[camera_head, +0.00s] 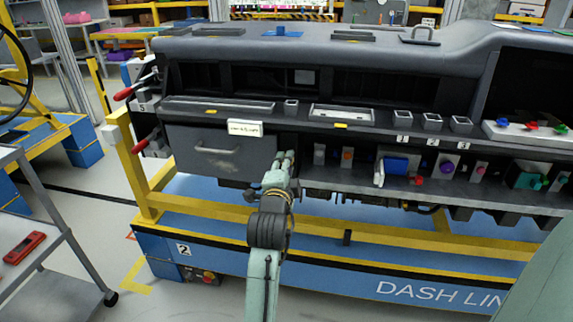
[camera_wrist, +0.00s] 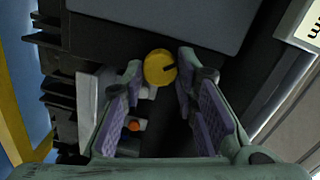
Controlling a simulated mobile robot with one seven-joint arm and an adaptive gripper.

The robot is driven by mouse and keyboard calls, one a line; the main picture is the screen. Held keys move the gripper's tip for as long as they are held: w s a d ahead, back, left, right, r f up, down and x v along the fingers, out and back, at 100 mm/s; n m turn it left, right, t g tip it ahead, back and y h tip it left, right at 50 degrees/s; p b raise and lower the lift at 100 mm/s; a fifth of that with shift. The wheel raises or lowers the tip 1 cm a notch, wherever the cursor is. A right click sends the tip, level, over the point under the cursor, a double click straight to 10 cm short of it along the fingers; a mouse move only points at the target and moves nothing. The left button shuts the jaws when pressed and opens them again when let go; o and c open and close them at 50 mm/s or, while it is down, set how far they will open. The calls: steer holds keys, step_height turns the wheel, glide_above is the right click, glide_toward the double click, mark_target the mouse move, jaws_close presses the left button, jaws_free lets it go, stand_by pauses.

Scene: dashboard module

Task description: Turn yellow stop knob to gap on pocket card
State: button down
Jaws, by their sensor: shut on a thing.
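The yellow stop knob (camera_wrist: 156,68) shows in the wrist view as a round yellow disc with a dark notch line pointing right and slightly up. My gripper (camera_wrist: 161,64) has its fingertips on either side of the knob and is shut on it. In the head view my gripper (camera_head: 284,170) reaches the dashboard's lower shelf, right of the grey drawer, and hides the knob. A white card with dark print (camera_head: 244,128) is above the drawer, and part of it shows at the wrist view's upper right (camera_wrist: 309,25). I cannot tell whether it is the pocket card, and no gap is readable.
A small orange knob (camera_wrist: 133,126) is close to my left finger in the wrist view. More knobs and switches line the shelf to the right, including a blue block (camera_head: 397,165). The grey drawer (camera_head: 215,152) is left of my gripper. A yellow rail (camera_head: 330,228) runs below.

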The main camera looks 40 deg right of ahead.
steer(key=shift+n, duration=0.3)
steer(key=c, duration=1.2)
jaws_free()
steer(key=shift+c, duration=0.2)
steer(key=shift+a, duration=0.1)
steer(key=v, duration=1.2)
